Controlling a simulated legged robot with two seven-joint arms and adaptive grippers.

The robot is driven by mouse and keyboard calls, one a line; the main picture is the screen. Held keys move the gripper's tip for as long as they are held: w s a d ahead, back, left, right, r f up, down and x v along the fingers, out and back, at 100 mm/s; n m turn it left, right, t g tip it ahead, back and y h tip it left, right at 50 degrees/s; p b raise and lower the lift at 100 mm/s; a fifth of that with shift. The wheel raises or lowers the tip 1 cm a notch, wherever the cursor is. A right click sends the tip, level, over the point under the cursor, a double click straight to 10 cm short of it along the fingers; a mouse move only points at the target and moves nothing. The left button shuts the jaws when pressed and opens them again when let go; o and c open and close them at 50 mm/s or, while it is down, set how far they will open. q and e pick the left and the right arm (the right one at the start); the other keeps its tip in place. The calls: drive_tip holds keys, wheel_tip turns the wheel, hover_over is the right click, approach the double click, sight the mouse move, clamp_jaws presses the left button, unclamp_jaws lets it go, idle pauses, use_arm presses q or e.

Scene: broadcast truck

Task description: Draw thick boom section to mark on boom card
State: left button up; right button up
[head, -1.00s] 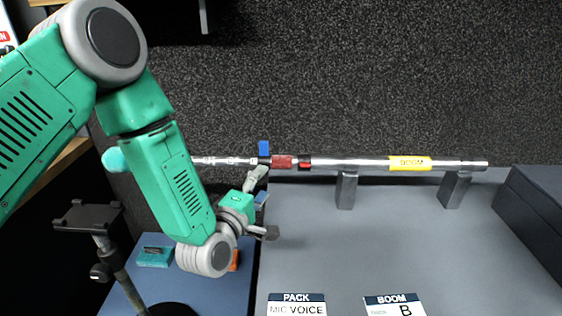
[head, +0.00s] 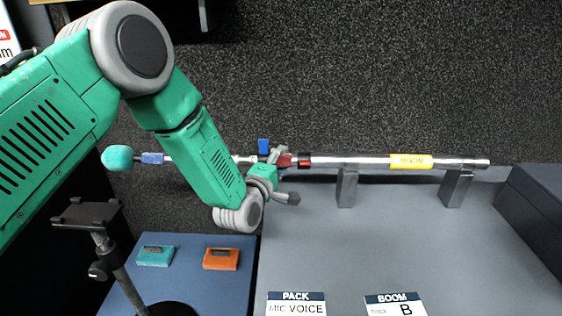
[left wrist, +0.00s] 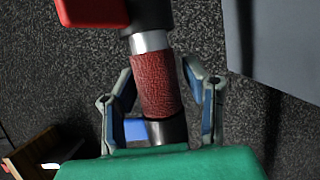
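The boom pole (head: 370,163) lies level across two grey supports, with a yellow BOOM label (head: 410,161). Toward its left are a red-and-black collar (head: 305,161), a red textured grip (head: 285,161) and a blue lever (head: 263,146). A thinner section runs left behind my arm to a blue band and a teal foam tip (head: 117,158). My left gripper (head: 282,172) is at the red grip. In the left wrist view its fingers (left wrist: 158,82) stand open on either side of the red grip (left wrist: 153,85). The boom card (head: 395,304) is at the bottom edge, partly cut off; it reads B.
Grey supports (head: 347,188) and (head: 455,188) stand on the grey desk, which is mostly clear. A dark case (head: 535,215) is at right. Teal (head: 156,256) and orange (head: 221,259) packs lie on a blue surface near a stand (head: 90,218).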

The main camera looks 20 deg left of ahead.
use_arm(q)
drive_tip(key=shift+d, duration=0.1)
clamp_jaws()
drive_tip(key=s+a, duration=0.3)
drive_tip(key=a, duration=0.7)
drive_tip(key=shift+s+a+f+p, duration=0.15)
drive_tip(key=shift+a+f+p, duration=0.05)
drive_tip(key=shift+a+p, duration=0.2)
drive_tip(key=o, duration=0.6)
unclamp_jaws()
drive_tip(key=shift+d, duration=0.1)
drive_tip(key=shift+r, duration=0.1)
drive_tip(key=s, duration=0.4)
drive_tip(key=s+a, duration=0.1)
drive_tip(key=s, duration=0.6)
drive_tip(key=shift+s+a, duration=0.2)
drive_tip(key=shift+s, duration=0.2)
